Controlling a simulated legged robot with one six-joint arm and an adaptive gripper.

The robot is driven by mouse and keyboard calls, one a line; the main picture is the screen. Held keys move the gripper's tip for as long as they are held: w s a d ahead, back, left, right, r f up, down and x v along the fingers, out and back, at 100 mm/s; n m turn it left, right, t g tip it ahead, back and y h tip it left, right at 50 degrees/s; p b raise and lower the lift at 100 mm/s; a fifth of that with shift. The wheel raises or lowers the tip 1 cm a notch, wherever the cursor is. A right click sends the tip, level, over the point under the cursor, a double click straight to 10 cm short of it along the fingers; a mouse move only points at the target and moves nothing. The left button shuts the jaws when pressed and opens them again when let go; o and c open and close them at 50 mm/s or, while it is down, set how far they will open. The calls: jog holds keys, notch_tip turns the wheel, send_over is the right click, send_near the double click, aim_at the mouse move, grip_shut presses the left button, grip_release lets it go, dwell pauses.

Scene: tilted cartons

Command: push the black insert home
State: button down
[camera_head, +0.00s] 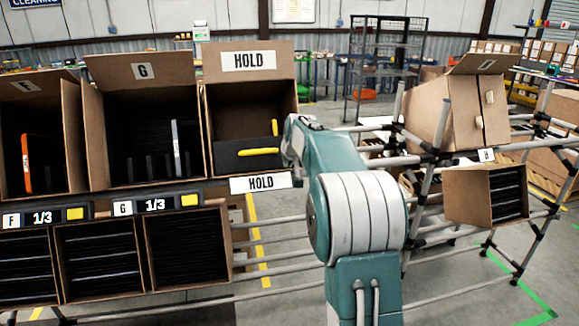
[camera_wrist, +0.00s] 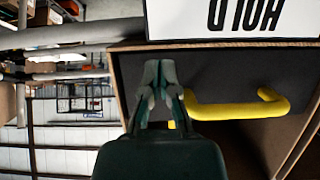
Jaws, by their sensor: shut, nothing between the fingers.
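The black insert (camera_head: 228,163) sits low in the opening of the HOLD carton (camera_head: 250,62) in the head view. A yellow handle (camera_head: 258,152) runs across its face, and a short yellow piece (camera_head: 274,127) stands above it. In the wrist view, which appears upside down, the dark face of the insert (camera_wrist: 215,72) and its yellow handle (camera_wrist: 235,109) lie to the right of my gripper (camera_wrist: 160,78). My gripper is shut and empty, its fingertips overlapping the insert's face near the carton edge; contact cannot be told. In the head view my arm hides the gripper.
Cartons F (camera_head: 68,130) and G (camera_head: 190,75) stand to the left. Dark-filled cartons (camera_head: 187,245) sit below. A HOLD sign (camera_head: 262,183) hangs under the carton. To the right are a pipe rack (camera_head: 418,200), a large tilted carton (camera_head: 440,105) and a smaller one (camera_head: 468,200).

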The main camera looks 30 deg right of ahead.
jog(key=v, duration=1.1)
jog(key=s+a, duration=0.8)
jog(key=a, duration=0.1)
jog(key=s+a+f+n, duration=0.1)
jog(key=s+a+f, duration=0.2)
jog(key=s, duration=0.6)
jog(key=s+a+f+n+g+y, duration=0.1)
jog(key=s+a+f, duration=0.3)
jog(key=s, duration=0.5)
jog(key=s+a+f+n+g+y, duration=0.1)
jog(key=s+a+f, duration=0.3)
jog(key=s, duration=0.5)
jog(key=shift+a, duration=1.25)
jog(key=shift+f, duration=0.1)
